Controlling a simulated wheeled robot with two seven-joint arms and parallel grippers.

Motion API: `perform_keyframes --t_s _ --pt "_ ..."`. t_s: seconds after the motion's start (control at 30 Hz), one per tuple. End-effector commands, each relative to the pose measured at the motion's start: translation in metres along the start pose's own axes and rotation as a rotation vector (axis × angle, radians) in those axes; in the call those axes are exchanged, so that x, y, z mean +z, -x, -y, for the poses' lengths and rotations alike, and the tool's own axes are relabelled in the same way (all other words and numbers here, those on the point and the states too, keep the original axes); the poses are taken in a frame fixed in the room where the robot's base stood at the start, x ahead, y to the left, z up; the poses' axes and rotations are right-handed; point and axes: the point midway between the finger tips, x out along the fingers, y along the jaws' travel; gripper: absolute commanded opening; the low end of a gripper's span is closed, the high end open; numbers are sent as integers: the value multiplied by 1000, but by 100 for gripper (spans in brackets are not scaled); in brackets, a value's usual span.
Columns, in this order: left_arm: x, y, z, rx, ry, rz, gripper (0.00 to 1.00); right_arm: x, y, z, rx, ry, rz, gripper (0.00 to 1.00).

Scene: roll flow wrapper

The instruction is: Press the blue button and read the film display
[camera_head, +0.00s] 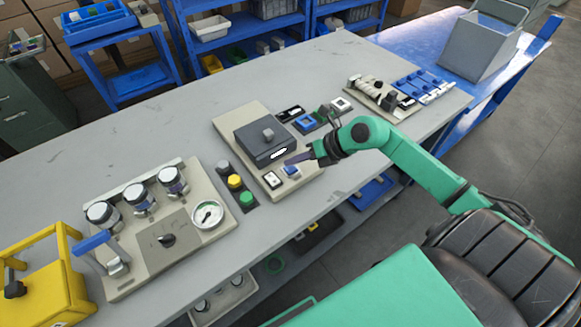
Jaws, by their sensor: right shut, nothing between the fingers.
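The blue button (291,171) sits on the panel in front of the box, beside a white-and-black switch (271,180). My right gripper (291,160) reaches in from the right, shut and empty, its tip just above or at the blue button. I cannot tell whether it touches. My left gripper is not in view.
A stack of grey, yellow and green buttons (234,181) stands left of the panel. Further left is a unit with a gauge (207,214) and jars, then a yellow device (45,275). Small modules (306,122) lie behind my gripper. The table's back left is clear.

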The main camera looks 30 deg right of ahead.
Motion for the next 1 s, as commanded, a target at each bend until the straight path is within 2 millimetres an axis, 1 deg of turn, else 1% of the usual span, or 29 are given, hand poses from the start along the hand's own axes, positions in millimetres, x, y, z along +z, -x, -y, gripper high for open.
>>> perform_keyframes --t_s 0.73,1.0 --pt "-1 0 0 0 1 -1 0 0 0 0 0 0 0 0" --pt "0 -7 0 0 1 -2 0 -5 -6 5 0 0 0 0"
